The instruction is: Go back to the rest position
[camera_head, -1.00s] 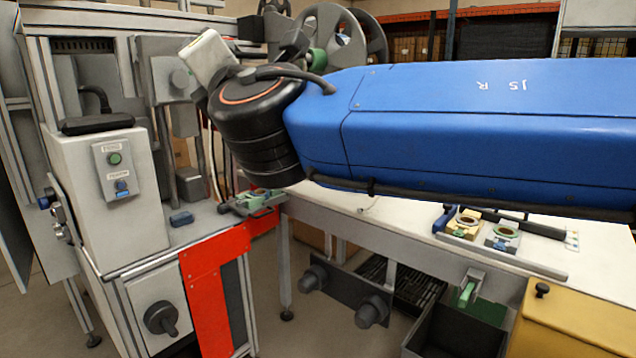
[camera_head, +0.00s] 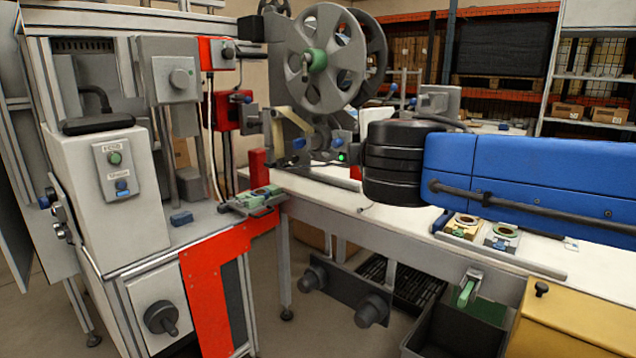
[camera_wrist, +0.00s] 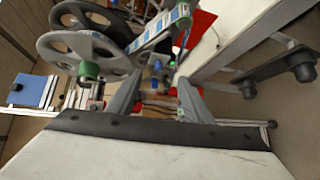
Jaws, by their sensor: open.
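My gripper (camera_wrist: 158,92) shows in the wrist view with its two grey fingers spread apart and nothing between them. Beyond the fingertips are the grey tape reels (camera_wrist: 85,50) and a strip of tape with blue patches (camera_wrist: 165,28). In the head view my blue arm and its black joint reach in from the right, above the white worktable (camera_head: 320,192). My gripper cannot be made out in that view.
In the head view, a large reel (camera_head: 335,35) with a green hub stands behind the table. A grey machine (camera_head: 130,200) with a red panel (camera_head: 212,300) is at left. Two small fixtures (camera_head: 463,226) lie near my arm. A dark open bin (camera_head: 450,335) and yellow box (camera_head: 575,320) are front right.

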